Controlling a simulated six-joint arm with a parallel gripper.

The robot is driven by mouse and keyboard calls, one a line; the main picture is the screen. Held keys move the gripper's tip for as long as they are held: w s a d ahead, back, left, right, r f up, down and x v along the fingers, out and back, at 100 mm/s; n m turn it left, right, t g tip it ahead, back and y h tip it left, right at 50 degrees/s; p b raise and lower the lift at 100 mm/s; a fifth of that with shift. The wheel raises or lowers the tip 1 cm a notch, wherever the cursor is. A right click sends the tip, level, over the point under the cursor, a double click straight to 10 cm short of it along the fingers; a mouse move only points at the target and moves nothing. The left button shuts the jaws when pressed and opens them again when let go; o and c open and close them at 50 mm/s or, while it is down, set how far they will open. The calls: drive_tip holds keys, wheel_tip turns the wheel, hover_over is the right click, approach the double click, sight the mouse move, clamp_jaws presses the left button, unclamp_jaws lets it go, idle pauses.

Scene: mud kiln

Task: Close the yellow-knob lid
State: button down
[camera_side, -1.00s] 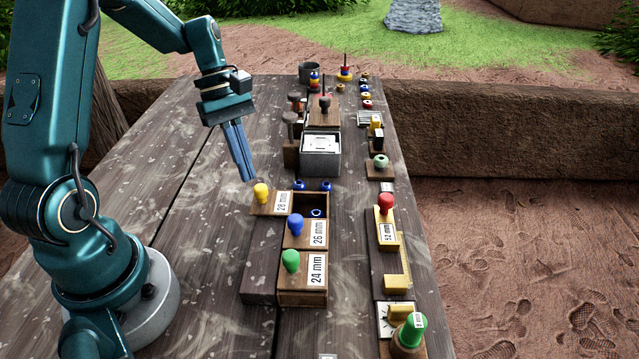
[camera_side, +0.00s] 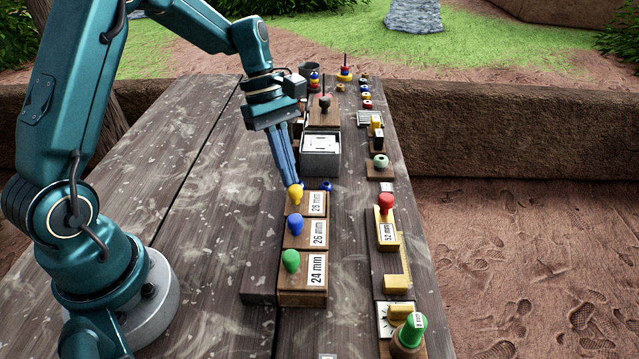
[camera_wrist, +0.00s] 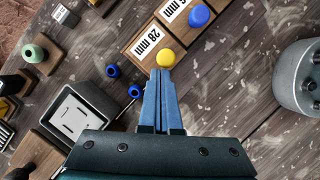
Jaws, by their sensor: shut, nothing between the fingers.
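The yellow-knob lid (camera_side: 315,204), labelled 28 mm, lies over its compartment at the far end of the wooden box, in line with the blue-knob and green-knob lids. No opening shows beneath it. Its yellow knob (camera_side: 295,193) stands upright at the lid's left part. My gripper (camera_side: 295,184) is shut and empty, its blue fingertips right at the knob; whether they touch it I cannot tell. In the wrist view the lid (camera_wrist: 147,41) shows its label, and the yellow knob (camera_wrist: 166,58) is just beyond the fingertips.
The blue-knob lid (camera_side: 318,234) and green-knob lid (camera_side: 316,270) cover the nearer compartments. Small blue rings (camera_side: 326,186) lie just behind the box, and a grey metal block (camera_side: 321,160) stands farther back. The table left of the box is clear.

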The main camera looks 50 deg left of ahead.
drive_tip(key=shift+w+d, duration=0.25)
drive_tip(key=shift+d, duration=0.05)
